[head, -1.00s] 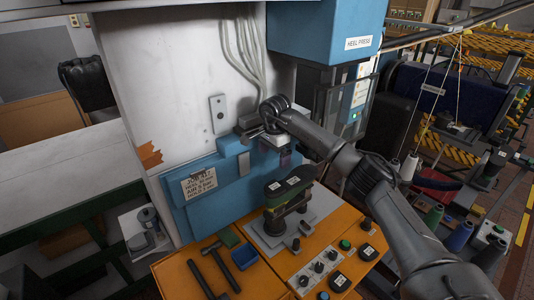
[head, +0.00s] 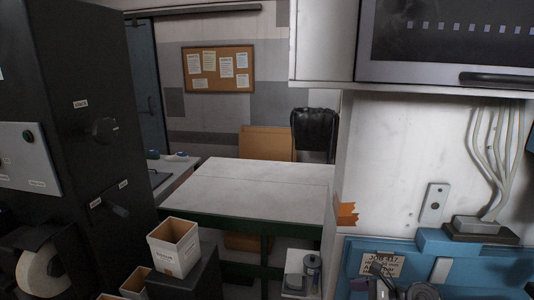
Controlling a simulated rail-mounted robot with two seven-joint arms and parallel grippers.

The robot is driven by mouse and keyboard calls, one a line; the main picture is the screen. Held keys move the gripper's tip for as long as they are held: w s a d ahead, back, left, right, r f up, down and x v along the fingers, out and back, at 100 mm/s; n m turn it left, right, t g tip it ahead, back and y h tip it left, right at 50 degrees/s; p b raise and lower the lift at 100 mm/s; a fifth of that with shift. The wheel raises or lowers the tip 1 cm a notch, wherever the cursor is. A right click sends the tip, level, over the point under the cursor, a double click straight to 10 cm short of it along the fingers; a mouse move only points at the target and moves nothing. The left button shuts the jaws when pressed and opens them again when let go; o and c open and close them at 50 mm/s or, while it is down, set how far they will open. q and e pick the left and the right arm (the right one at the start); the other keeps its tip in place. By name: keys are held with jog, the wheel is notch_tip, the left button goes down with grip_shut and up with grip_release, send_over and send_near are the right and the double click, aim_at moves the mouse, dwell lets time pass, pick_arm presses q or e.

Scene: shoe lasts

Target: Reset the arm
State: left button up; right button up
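A dark part of my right arm, with what may be my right gripper (head: 384,285), shows at the bottom edge of the head view. It is in front of the blue machine panel (head: 460,268) and overlaps the job card (head: 383,263). The bottom edge cuts it off, and I cannot make out its fingertips or whether it holds anything. My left gripper is not in view. The heel press bed and the shoe last on it are out of view.
A dark cabinet (head: 85,130) fills the left side. An open white box (head: 174,247) stands at lower left. A microwave-like unit (head: 450,45) hangs at upper right.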

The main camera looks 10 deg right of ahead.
jog(key=s+a+m+t, duration=0.6)
jog(key=a+m+t, duration=0.5)
jog(key=m, duration=0.9)
jog(key=s+d+f+m+g+h, duration=0.4)
jog(key=s+f+m+h, duration=0.7)
jog(key=m, duration=0.8)
jog(key=s+a+f+m+g+y, duration=0.1)
jog(key=s+f+m+g, duration=0.3)
jog(key=s, duration=0.6)
jog(key=s+f+m+g, duration=0.2)
jog(key=s+m+g, duration=0.25)
jog(key=s, duration=0.65)
notch_tip(320, 180, up, 19)
jog(key=s+g+p, duration=0.1)
jog(key=p, duration=1.8)
jog(key=shift+a+n+p, duration=0.25)
jog(key=shift+n+p, duration=0.05)
jog(key=shift+n, duration=0.05)
